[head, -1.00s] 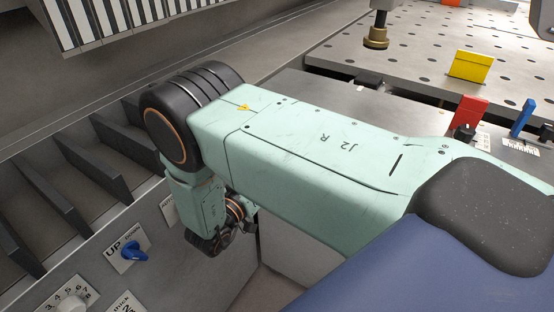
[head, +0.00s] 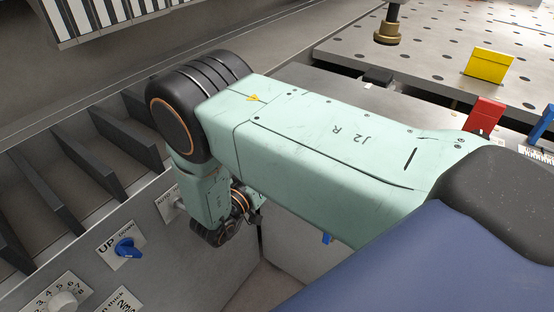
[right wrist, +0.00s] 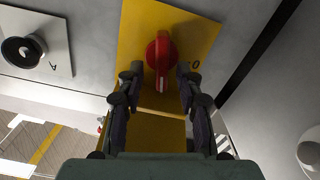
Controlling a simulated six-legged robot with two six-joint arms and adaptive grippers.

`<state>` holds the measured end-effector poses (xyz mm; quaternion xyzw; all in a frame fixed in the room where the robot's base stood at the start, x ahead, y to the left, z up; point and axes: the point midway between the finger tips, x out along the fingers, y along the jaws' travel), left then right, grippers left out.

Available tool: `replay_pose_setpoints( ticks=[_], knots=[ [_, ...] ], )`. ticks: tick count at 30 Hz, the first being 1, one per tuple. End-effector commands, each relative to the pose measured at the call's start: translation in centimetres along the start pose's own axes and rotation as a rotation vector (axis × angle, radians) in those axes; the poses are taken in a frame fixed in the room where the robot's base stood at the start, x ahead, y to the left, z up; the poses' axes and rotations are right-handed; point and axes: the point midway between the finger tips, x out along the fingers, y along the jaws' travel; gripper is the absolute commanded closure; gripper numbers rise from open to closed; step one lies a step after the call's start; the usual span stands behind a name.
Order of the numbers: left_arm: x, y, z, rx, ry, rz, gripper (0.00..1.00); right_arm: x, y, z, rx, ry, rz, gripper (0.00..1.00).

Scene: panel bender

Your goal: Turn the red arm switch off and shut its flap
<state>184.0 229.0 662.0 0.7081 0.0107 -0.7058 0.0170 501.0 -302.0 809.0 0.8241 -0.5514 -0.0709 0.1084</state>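The red switch knob (right wrist: 160,58) sits on a yellow plate (right wrist: 135,30) in the right wrist view, its grip pointing down the picture. An "O" mark shows to its right. My right gripper (right wrist: 158,82) is open, with one finger on each side of the knob's lower end and gaps visible between. A yellow panel (right wrist: 160,133), apparently the flap, extends below the plate between the fingers, so it looks open. In the head view my right arm reaches across, and its gripper is hidden. My left gripper is not in view.
In the right wrist view, a black knob (right wrist: 20,50) is at upper left and a pale round knob (right wrist: 311,152) at right. The head view shows a blue switch (head: 125,248), a white dial (head: 63,301), dark slats, and a perforated table (head: 450,60) with a yellow block (head: 489,65).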

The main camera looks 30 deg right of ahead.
Motion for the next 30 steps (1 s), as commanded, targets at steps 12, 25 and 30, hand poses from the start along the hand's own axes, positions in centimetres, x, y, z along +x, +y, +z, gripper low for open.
replay_pose_setpoints(
  ticks=[12, 25, 30],
  knots=[
    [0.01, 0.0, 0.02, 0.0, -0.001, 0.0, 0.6, -0.02, -0.01, 0.02, 0.0, 0.0, -0.001, 0.9],
    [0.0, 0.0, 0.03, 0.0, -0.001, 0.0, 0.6, 0.16, -0.02, -0.05, -0.002, 0.002, -0.001, 1.0],
    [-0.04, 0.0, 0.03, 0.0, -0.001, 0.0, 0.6, 0.18, -0.04, -0.08, -0.032, 0.002, 0.0, 1.0]
  ],
)
